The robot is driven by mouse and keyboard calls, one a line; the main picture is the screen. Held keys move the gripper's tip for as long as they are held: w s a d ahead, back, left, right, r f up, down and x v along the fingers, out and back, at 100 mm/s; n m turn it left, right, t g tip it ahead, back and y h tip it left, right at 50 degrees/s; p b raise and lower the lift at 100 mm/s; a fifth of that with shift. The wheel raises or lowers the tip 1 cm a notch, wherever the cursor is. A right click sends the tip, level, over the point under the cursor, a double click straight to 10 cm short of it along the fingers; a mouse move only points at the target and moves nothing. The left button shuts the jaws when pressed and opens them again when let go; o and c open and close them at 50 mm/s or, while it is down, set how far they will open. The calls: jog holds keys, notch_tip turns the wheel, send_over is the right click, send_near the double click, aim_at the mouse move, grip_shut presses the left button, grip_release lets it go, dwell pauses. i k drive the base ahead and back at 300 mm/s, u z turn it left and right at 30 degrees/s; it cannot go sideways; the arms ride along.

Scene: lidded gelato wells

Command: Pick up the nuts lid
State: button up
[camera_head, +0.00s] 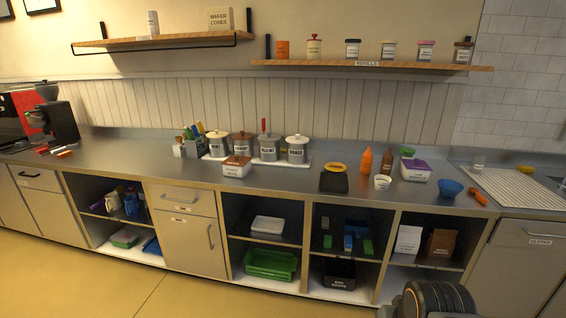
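Several grey metal wells stand in a row on a white base at the back of the counter, left of centre. The leftmost well has a cream lid (217,134) with a knob. The second has a brown lid (242,136). The third well (268,152) has a red-handled thing standing up at its top; I cannot tell if a lid is on it. The rightmost has a cream lid (297,139). The well labels are too small to read surely, so I cannot tell which lid is the nuts lid. My gripper is not in view; only a dark part of my arm shows at bottom right.
A white tub with a brown lid (237,167) stands in front of the wells. A utensil holder (191,147) is to their left. A black scale-like item (334,181), orange bottle (366,162) and blue bowl (451,188) are further right. A shelf (370,65) hangs above.

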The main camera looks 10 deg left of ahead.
aim_at(236, 160)
jog(key=i, duration=0.1)
jog(key=u, duration=1.5)
jog(key=i, duration=3.05)
jog(key=z, duration=1.25)
